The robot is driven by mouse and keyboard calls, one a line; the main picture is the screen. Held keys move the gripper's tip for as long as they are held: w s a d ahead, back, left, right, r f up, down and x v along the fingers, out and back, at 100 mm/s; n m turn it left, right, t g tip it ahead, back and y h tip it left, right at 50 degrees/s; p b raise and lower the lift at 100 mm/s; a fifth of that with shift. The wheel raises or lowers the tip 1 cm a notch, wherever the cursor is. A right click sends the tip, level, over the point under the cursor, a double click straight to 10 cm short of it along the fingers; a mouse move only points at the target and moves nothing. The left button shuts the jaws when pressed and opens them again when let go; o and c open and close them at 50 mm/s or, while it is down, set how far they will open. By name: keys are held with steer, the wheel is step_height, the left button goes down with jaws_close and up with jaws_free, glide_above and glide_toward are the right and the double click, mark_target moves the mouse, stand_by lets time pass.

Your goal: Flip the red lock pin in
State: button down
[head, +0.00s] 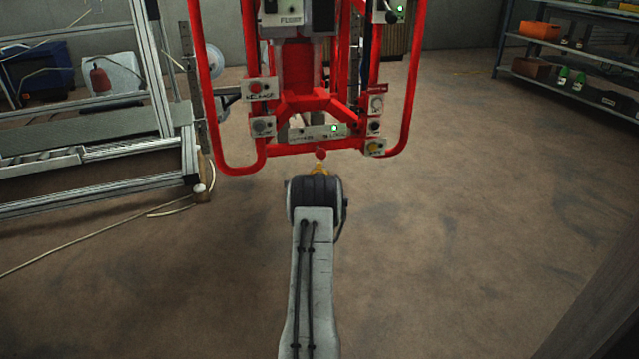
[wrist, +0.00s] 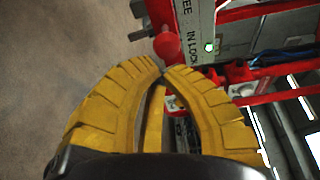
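A red round knob (wrist: 167,46), which looks like the lock pin, sits at the edge of a grey label plate (wrist: 198,40) whose lettering reads partly "EE" and "IN LOCK". In the head view the knob (head: 320,153) hangs below the lower bar of the red frame. My gripper (wrist: 162,71) has yellow ribbed fingers whose tips come together just below the knob in the wrist view. No object shows between the tips. In the head view my gripper (head: 320,168) is right under the knob; whether they touch is unclear.
The red frame manipulator (head: 306,105) carries button boxes and a lit green lamp (head: 334,128). An aluminium rack (head: 95,150) stands at left, with a cable on the floor. Shelves (head: 575,70) stand at back right. Floor at right is clear.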

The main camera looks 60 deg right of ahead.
steer(key=p+v, duration=0.2)
steer(key=v, duration=0.5)
steer(key=shift+s+a, duration=0.2)
steer(key=shift+a, duration=0.05)
stand_by(0.7)
